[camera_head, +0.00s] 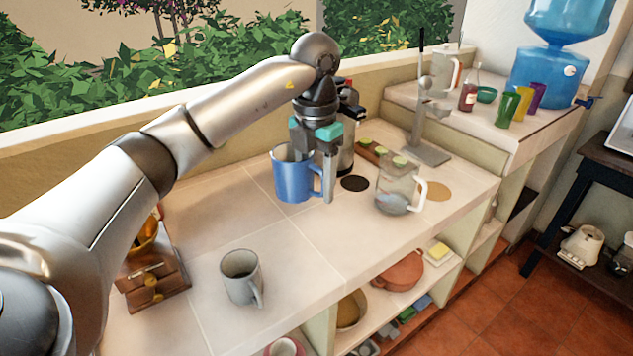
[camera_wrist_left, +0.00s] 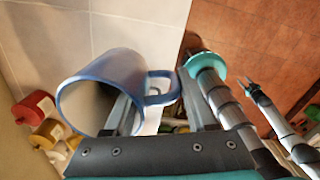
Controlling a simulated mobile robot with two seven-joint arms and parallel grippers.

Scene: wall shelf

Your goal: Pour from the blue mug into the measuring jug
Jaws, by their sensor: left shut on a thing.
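The blue mug (camera_head: 290,182) is upright over the back middle of the counter in the head view. I cannot tell if its base touches the counter. My left gripper (camera_head: 318,172) comes down from above and is shut on the mug at its handle side. In the left wrist view the mug (camera_wrist_left: 112,72) shows its open rim, and its handle lies between the fingers; its contents are hidden in shadow. The clear measuring jug (camera_head: 392,184) with a white handle stands upright on the counter, right of the mug and apart from it. Something bluish shows low in it.
A grey mug (camera_head: 240,278) and a wooden grinder (camera_head: 152,283) stand nearer the front left. A dark round mat (camera_head: 355,183) lies between blue mug and jug. A dark bottle-like item (camera_head: 348,130), green-topped tray (camera_head: 381,152) and metal stand (camera_head: 427,150) are behind. The front middle is clear.

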